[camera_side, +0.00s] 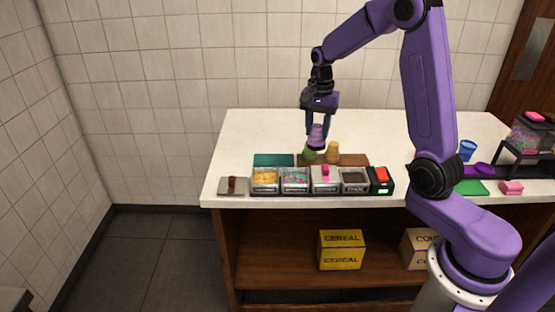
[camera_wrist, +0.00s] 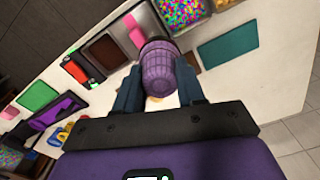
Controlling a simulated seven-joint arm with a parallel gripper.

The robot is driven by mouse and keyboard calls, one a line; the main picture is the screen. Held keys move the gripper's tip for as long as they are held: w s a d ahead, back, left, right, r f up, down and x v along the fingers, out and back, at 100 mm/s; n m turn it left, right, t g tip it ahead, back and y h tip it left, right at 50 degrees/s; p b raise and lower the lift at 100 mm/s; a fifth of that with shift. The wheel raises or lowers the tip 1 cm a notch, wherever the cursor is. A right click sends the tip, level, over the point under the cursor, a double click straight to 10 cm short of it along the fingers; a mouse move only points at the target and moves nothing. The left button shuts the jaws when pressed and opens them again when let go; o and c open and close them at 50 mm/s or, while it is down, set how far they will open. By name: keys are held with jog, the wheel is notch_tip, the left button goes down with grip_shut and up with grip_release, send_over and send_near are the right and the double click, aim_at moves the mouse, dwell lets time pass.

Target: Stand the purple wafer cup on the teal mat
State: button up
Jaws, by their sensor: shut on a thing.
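My gripper (camera_side: 318,127) is shut on the purple wafer cup (camera_side: 316,141), which hangs between its fingers above the back counter area. In the side view the cup is over the brown board, near a green cup (camera_side: 309,155) and a tan cup (camera_side: 333,152). The cup's lower end overlaps the green cup in the picture, so I cannot tell the gap. The teal mat (camera_side: 273,160) lies bare on the counter to the left of the cup. In the wrist view the purple cup (camera_wrist: 158,68) is between the fingers (camera_wrist: 158,85), and the teal mat (camera_wrist: 228,45) is to its right.
The brown board (camera_side: 355,159) adjoins the mat's right side. A row of topping bins (camera_side: 295,181) stands in front of mat and board, with a small grey pad (camera_side: 233,186) at left and a red-and-black device (camera_side: 380,180) at right. The counter behind the mat is clear.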

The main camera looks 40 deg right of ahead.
jog(key=shift+w+a+r, duration=0.1)
jog(key=shift+w+a, duration=0.3)
jog(key=shift+w, duration=0.1)
jog(key=shift+w+a, duration=0.1)
jog(key=shift+w, duration=0.25)
jog(key=shift+w+d+f, duration=0.45)
jog(key=shift+w+f, duration=1.2)
jog(key=shift+w, duration=0.55)
jog(key=shift+w+d+f, duration=0.45)
jog(key=shift+w+f, duration=1.2)
jog(key=shift+w, duration=0.55)
jog(key=shift+w+d+f, duration=0.45)
jog(key=shift+w+f, duration=1.2)
jog(key=shift+w, duration=0.55)
jog(key=shift+f, duration=1.45)
jog(key=shift+f, duration=0.15)
jog(key=o, duration=0.8)
